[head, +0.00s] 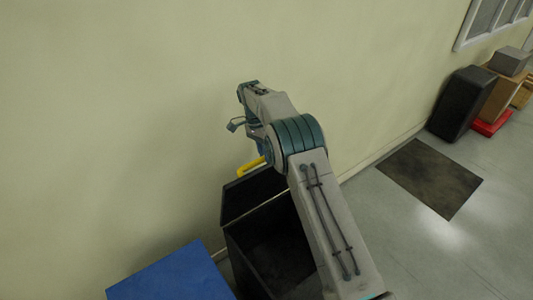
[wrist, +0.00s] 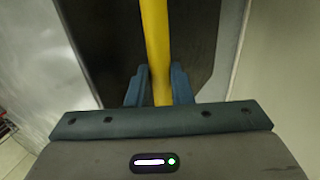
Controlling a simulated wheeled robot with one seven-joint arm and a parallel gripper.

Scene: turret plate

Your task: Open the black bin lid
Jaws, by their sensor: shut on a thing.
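The black bin (head: 234,245) stands against the wall, partly hidden behind my arm. Its lid (head: 250,193) is raised at the wall side, and the dark inside of the bin shows in front of it. A yellow bar handle (head: 249,166) is at the lid's upper edge. In the wrist view the yellow handle (wrist: 155,40) runs between the two fingers of my gripper (wrist: 158,88), which is shut on it. The dark panel of the lid (wrist: 190,45) lies behind the handle. In the head view my arm mostly hides the gripper.
A blue box (head: 175,278) stands at the left of the bin. A dark mat (head: 430,178) lies on the open floor to the right. A black case (head: 461,102), cardboard boxes (head: 503,92) and a red item (head: 492,123) are along the wall at the far right.

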